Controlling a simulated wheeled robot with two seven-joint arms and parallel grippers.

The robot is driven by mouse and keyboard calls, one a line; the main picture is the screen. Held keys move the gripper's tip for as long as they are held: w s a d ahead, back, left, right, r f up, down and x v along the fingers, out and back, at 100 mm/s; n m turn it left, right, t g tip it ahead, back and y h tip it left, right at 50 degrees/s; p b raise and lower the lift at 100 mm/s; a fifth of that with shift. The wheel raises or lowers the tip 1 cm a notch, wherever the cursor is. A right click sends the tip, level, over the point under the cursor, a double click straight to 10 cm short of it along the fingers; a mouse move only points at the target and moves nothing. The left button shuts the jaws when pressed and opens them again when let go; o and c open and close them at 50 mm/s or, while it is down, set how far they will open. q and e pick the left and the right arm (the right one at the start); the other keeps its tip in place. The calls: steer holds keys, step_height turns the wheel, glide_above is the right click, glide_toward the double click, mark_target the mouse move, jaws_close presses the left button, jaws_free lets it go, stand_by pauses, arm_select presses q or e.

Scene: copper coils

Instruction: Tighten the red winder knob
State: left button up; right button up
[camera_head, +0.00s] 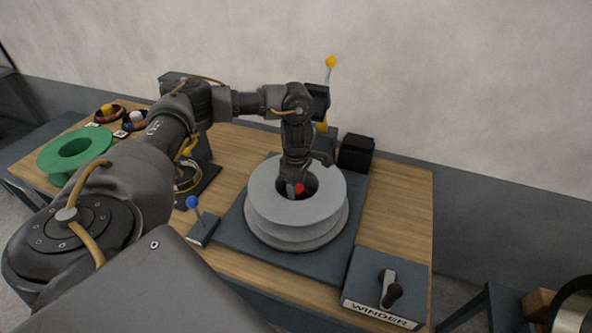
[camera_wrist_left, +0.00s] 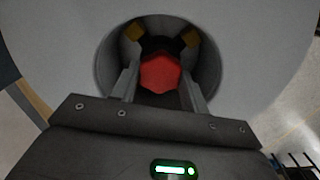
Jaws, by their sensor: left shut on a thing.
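The red winder knob (camera_head: 299,189) sits in the centre hole of the grey spool (camera_head: 268,201) on the winder. In the left wrist view the red knob (camera_wrist_left: 160,73) lies between the two fingers, inside the round hole of the grey spool (camera_wrist_left: 262,60). My left gripper (camera_head: 295,187) points down into the spool's hole and is shut on the knob. The gripper (camera_wrist_left: 160,80) partly hides the knob and the shaft below it. My right gripper is not in view.
A winder box with a black lever (camera_head: 391,290) stands front right. A blue-knobbed lever (camera_head: 194,203) is left of the spool, a yellow-knobbed lever (camera_head: 331,62) behind. A green spool (camera_head: 50,157) lies far left. Bare wood (camera_head: 405,195) shows at right.

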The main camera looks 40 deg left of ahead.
arm_select(q)
steer(key=shift+m, duration=0.3)
steer(key=o, duration=1)
step_height(320, 180, up, 11)
steer(key=shift+p, duration=0.35)
stand_by(0.4)
